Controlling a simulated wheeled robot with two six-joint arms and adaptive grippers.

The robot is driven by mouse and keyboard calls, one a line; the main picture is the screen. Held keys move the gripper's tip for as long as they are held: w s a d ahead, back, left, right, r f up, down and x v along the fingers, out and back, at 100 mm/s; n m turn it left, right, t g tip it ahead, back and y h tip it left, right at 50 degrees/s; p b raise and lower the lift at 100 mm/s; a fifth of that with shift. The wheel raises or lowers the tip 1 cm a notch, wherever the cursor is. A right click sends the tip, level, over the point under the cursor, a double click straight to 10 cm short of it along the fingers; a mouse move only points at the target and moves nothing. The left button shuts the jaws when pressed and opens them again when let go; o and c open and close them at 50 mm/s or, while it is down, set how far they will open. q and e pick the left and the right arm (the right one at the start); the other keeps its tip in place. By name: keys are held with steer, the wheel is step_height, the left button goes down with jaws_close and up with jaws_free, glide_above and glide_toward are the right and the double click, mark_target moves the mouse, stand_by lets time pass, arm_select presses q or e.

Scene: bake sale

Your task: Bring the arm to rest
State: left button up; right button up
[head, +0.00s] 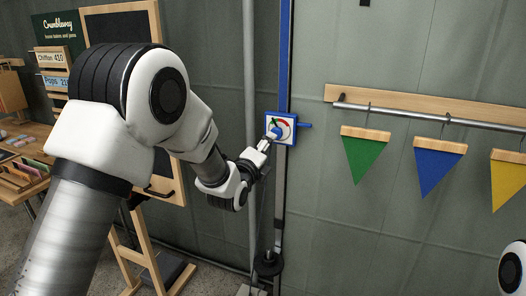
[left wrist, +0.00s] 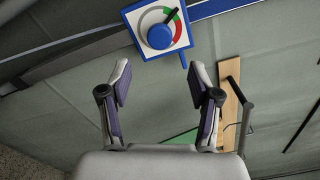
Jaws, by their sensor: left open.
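My left arm reaches from the left side of the head view toward the wall. Its gripper (head: 268,143) is at a blue-framed dial box (head: 288,122) on a blue upright post. In the left wrist view my left gripper (left wrist: 160,80) is open, with nothing between its fingers. The dial box (left wrist: 178,14) lies beyond the fingertips there, apart from them. Its blue knob (left wrist: 160,36) has a black pointer lying at the green part of a green and red scale. Only a white piece of my right arm shows at the lower right edge of the head view; its gripper is out of view.
A wooden rail with a metal bar (head: 430,114) holds green (head: 363,157), blue (head: 437,168) and yellow (head: 508,183) pennants at the right. A wooden easel board (head: 120,25) and a sign rack (head: 54,58) stand behind my left arm. A table (head: 22,185) with goods is at far left.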

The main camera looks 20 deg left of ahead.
arm_select(q)
steer(key=shift+s, duration=0.9)
steer(key=shift+f, duration=0.1)
